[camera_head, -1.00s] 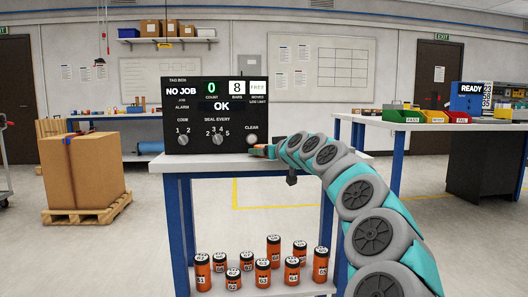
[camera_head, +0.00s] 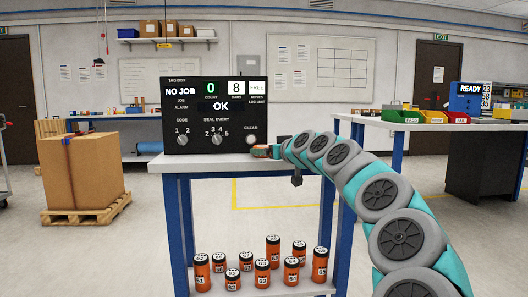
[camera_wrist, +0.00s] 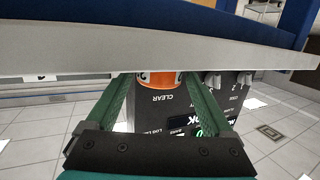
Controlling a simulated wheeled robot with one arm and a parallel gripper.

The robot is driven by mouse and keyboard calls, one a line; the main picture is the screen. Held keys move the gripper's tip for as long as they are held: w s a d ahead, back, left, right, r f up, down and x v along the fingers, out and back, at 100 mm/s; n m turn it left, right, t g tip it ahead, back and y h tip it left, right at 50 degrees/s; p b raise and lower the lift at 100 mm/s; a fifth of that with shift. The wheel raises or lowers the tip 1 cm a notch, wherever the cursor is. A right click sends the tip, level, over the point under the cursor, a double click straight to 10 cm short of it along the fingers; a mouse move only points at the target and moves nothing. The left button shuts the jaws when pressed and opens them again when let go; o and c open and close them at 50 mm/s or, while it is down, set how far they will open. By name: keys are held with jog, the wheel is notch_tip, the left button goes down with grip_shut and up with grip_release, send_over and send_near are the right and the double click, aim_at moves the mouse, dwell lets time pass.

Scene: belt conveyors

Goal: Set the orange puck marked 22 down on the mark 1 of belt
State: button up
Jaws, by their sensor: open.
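My gripper (camera_head: 264,151) reaches over the table top at the right end of the black tag box, below its CLEAR button. In the wrist view, which looks upside down, my gripper (camera_wrist: 158,82) is open, one green finger on each side of an orange round thing (camera_wrist: 160,78). That thing has a dark band and a white marking too cut off to read, so I cannot tell if it is the puck marked 22. The table slab hides part of it. Contact with the fingers cannot be told. I see no belt or mark 1 in either view.
The black tag box (camera_head: 212,113) stands on the white table (camera_head: 190,162). Several numbered orange cylinders (camera_head: 263,274) stand on its lower shelf. A carton on a pallet (camera_head: 85,178) is at left. A second table (camera_head: 400,124) with coloured bins is at right.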

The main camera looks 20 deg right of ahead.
jog(key=s+d+r, duration=0.1)
jog(key=s, duration=0.8)
jog(key=shift+r, duration=0.2)
